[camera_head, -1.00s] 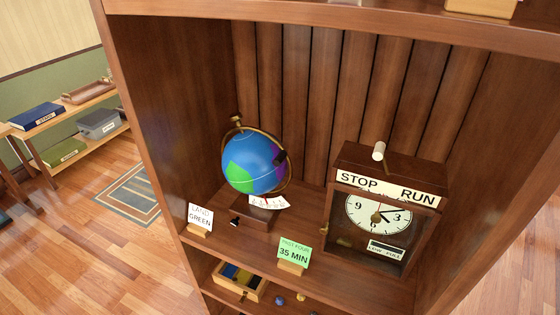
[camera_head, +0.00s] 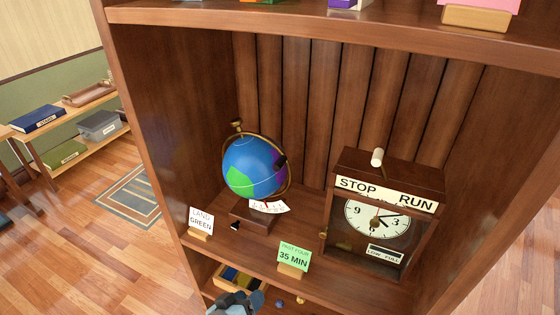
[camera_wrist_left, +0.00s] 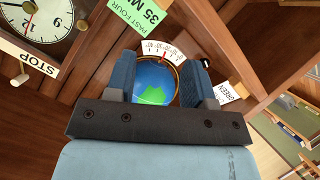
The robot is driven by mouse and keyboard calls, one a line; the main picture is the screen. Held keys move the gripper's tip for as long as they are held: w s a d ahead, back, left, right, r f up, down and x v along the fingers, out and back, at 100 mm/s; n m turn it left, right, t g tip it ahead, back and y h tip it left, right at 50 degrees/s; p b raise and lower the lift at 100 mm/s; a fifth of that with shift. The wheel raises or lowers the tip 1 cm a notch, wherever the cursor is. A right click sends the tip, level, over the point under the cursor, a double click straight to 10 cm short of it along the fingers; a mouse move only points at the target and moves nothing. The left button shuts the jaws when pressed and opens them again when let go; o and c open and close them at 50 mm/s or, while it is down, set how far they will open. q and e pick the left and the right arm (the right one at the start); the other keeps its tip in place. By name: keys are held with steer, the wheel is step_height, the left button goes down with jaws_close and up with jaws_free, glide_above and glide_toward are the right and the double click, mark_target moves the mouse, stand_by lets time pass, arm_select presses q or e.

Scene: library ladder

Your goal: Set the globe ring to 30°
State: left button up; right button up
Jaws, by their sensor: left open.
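The globe (camera_head: 250,165) is blue with green and purple patches and sits in a brass ring (camera_head: 288,180) on a dark wooden base (camera_head: 254,217) on the shelf. A white scale card (camera_head: 268,206) fans out at the ring's foot; its numbers are too small to read. My left gripper (camera_head: 236,301) is at the bottom edge of the head view, in front of and below the globe. In the left wrist view, its jaws (camera_wrist_left: 160,76) are open and empty, with the globe (camera_wrist_left: 154,84) and the scale card (camera_wrist_left: 164,49) showing between and beyond them. My right gripper is out of view.
A glass-fronted clock (camera_head: 380,215) marked STOP and RUN stands to the right. A LAND GREEN card (camera_head: 201,220) and a green 35 MIN card (camera_head: 294,256) stand at the shelf's front edge. A small tray (camera_head: 228,278) is on the shelf below.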

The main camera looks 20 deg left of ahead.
arm_select(q)
steer(key=w+a+r+n+t+p, duration=0.2)
steer(key=w+r+n+t, duration=0.1)
steer(key=w+r+n, duration=0.75)
steer(key=n+t+y, duration=0.2)
steer(key=n, duration=0.6)
glide_toward(280, 161)
steer(key=shift+h, duration=0.4)
steer(key=w+b, duration=0.1)
steer(key=w, duration=0.2)
steer(key=w+b, duration=0.2)
steer(key=w, duration=0.1)
steer(key=w+f+b, duration=0.1)
steer(key=w+b, duration=0.1)
steer(key=w, duration=0.1)
steer(key=shift+w+d, duration=0.1)
steer(key=shift+d, duration=0.1)
steer(key=shift+w+r, duration=0.1)
steer(key=shift+w, duration=0.4)
jaws_close()
steer(key=shift+r, duration=0.1)
